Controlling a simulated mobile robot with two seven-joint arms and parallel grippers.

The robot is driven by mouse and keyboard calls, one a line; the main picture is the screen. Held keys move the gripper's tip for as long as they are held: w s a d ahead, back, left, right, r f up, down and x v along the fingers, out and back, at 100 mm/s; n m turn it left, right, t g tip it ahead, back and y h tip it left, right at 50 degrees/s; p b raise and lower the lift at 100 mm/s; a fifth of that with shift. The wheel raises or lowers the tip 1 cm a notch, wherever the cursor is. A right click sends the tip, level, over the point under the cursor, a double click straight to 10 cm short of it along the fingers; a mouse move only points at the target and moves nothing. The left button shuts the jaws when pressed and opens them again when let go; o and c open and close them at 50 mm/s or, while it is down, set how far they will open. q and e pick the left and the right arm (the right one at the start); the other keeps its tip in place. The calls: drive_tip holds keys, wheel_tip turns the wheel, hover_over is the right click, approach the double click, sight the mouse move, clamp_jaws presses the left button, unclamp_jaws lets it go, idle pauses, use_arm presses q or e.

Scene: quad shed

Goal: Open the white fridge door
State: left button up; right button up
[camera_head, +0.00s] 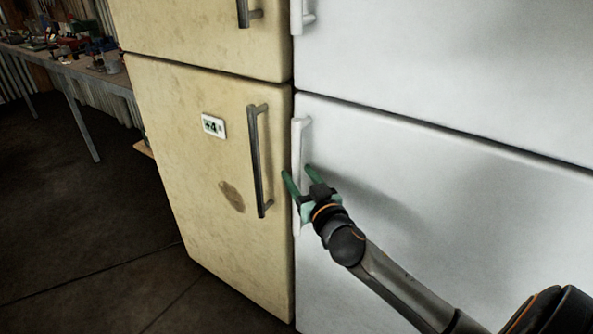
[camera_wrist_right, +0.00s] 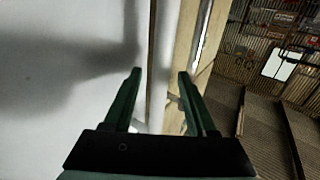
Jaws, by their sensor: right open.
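The white fridge (camera_head: 440,190) stands at the right in the head view, with its lower door shut. Its white vertical handle (camera_head: 299,143) is at the door's left edge. My right gripper (camera_head: 297,170) is open at this handle, with one green finger on each side of it in the picture; I cannot tell whether they touch it. My left gripper is not in view.
A yellowed fridge (camera_head: 190,160) with a dark handle (camera_head: 259,160) and a small label (camera_head: 213,125) stands close on the left. A cluttered workbench (camera_head: 75,68) is at the far left. The dark floor (camera_head: 80,220) before it is clear.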

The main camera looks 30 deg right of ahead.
drive_tip(key=shift+w+d, duration=0.2)
drive_tip(key=shift+w, duration=0.7)
clamp_jaws()
idle(0.9)
